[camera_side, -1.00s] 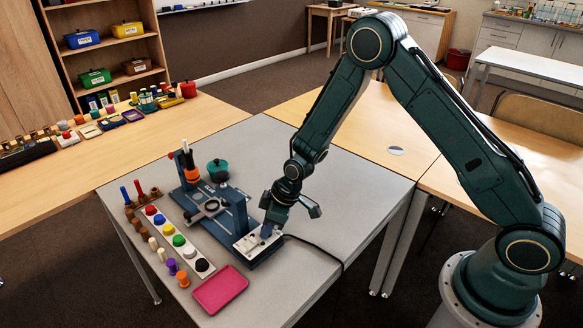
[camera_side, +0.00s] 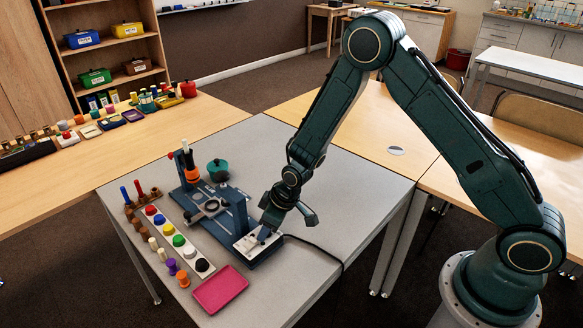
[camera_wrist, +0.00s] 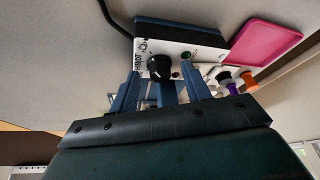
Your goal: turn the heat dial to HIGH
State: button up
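The heat dial is a round black knob (camera_wrist: 159,66) with a light mark, on a white panel (camera_wrist: 180,48) with black print. In the side view the panel (camera_side: 240,247) is at the front end of a blue apparatus (camera_side: 212,207), and my gripper hides most of the dial. My gripper (camera_wrist: 158,72) is open. In the wrist view one finger is on each side of the dial, with gaps visible. I cannot tell how deep the fingertips reach beside it. In the side view my gripper (camera_side: 265,232) points down over the panel.
A small green-ringed part (camera_wrist: 187,56) sits beside the dial. A pink tray (camera_side: 220,290) lies in front of the apparatus. A strip of coloured knobs (camera_side: 178,240) and several pegs stand to the left. A blue post (camera_side: 237,212) rises close to my gripper. A black cable (camera_side: 318,250) runs right.

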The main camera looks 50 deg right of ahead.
jog(key=shift+n, duration=0.5)
jog(key=shift+w+d+n+g+y, duration=0.1)
jog(key=shift+n+g+y, duration=0.45)
jog(key=shift+n, duration=1.05)
jog(key=n+g+y, duration=0.1)
jog(key=n, duration=0.3)
jog(key=shift+w, duration=0.1)
jog(key=shift+d+r+n, duration=0.15)
jog(key=shift+r+n, duration=0.15)
jog(key=s+d+r+m, duration=0.1)
jog(key=s+r, duration=0.3)
jog(key=r, duration=0.5)
jog(key=s+d+r+m+t+h, duration=0.1)
jog(key=s+d+r+m, duration=0.1)
jog(key=r, duration=0.7)
jog(key=s+d+r+m+h, duration=0.1)
jog(key=s+d+r+m, duration=0.1)
jog(key=s+r, duration=0.4)
jog(key=shift+d+r, duration=0.45)
jog(key=shift+r, duration=0.95)
